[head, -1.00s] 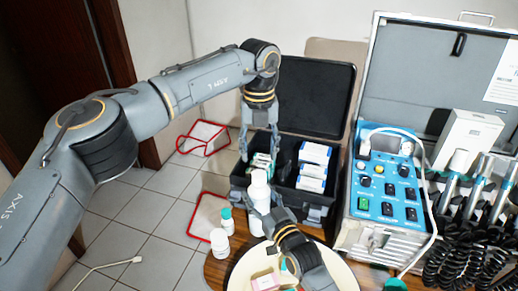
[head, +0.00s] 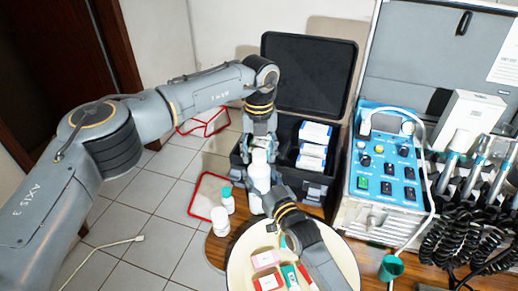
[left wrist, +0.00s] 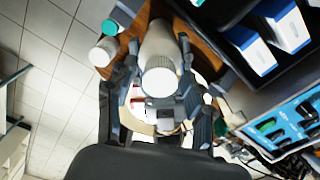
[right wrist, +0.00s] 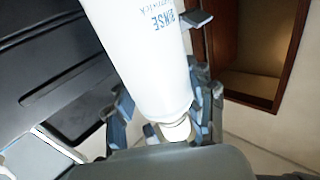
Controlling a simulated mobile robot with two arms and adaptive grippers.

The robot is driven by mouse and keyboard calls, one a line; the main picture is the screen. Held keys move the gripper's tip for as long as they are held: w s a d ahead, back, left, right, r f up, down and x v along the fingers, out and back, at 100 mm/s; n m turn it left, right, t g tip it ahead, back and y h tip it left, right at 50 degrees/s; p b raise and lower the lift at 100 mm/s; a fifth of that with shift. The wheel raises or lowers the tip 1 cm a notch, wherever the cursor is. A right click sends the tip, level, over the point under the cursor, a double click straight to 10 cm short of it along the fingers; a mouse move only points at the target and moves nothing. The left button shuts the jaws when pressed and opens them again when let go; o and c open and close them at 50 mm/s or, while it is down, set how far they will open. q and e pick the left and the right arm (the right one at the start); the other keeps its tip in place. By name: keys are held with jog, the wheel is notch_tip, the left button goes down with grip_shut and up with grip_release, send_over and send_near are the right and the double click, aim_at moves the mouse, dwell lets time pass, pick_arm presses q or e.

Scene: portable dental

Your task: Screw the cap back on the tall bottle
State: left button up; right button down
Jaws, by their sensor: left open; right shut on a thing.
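The tall white bottle (head: 259,179) stands upright at the table's back edge, in front of the open black case. A ribbed white cap (left wrist: 160,80) shows at its top in the left wrist view. I cannot tell how tightly the cap sits. My right gripper (head: 266,203) is shut on the bottle's lower part. Blue "RINSE" lettering shows on the bottle in the right wrist view (right wrist: 150,50). My left gripper (head: 260,147) points down from above, open, with its fingers on either side of the bottle's top. Contact with the cap cannot be told.
A teal-capped bottle (head: 227,201) and a white jar (head: 220,221) stand left of the tall bottle. A round cream tray (head: 240,268) with small boxes lies in front. The black case (head: 308,75) is close behind; a blue control unit (head: 388,170) stands right.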

pick_arm(q)
grip_shut()
jog(key=m, duration=0.5)
jog(key=shift+m, duration=0.4)
jog(key=m, duration=0.6)
jog(key=shift+m, duration=0.3)
jog(key=shift+o, duration=0.8)
grip_release()
notch_tip(320, 180, up, 12)
